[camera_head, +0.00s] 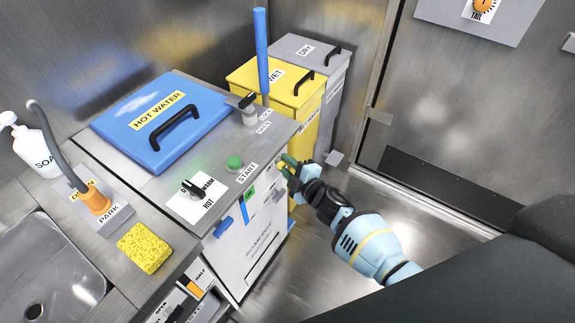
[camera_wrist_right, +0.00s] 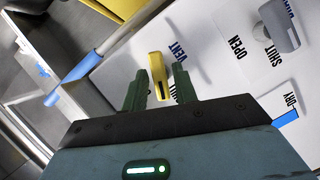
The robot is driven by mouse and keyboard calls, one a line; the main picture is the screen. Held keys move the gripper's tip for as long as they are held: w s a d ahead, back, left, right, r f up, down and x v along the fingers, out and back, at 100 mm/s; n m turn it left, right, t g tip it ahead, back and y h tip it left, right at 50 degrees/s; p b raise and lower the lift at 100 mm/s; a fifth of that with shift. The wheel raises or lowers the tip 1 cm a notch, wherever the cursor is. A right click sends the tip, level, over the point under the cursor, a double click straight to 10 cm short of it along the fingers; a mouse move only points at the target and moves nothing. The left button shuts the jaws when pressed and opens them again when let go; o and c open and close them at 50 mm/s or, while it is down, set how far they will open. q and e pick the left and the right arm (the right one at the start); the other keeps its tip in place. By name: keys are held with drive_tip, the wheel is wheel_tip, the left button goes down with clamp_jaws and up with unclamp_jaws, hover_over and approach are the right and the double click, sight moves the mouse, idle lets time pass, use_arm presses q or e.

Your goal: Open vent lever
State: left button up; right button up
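The vent lever (camera_wrist_right: 158,75) is a short yellow handle on a white panel (camera_wrist_right: 212,65), beside printed VENT, OPEN and SHUT labels in the right wrist view. My right gripper (camera_wrist_right: 160,82) is open, with one dark green finger on each side of the lever. A small gap shows between the lever and each finger. In the head view my right gripper (camera_head: 288,164) is at the right side of the cabinet's front, and the lever is mostly hidden there. My left gripper is not in view.
A grey knob (camera_wrist_right: 282,27) stands on the same panel, right of the lever. Yellow WET (camera_head: 262,88) and grey DRY bins stand behind. Floor at right is clear.

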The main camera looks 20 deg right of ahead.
drive_tip(key=shift+o, duration=0.5)
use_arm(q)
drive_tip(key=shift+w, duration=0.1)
use_arm(e)
drive_tip(key=shift+s, duration=0.2)
use_arm(q)
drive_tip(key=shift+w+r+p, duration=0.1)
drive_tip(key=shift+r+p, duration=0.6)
drive_tip(key=shift+p, duration=0.1)
use_arm(e)
drive_tip(key=v, duration=0.7)
drive_tip(key=shift+s, duration=0.2)
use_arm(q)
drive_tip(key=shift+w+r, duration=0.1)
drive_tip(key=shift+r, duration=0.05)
use_arm(e)
drive_tip(key=shift+d, duration=0.1)
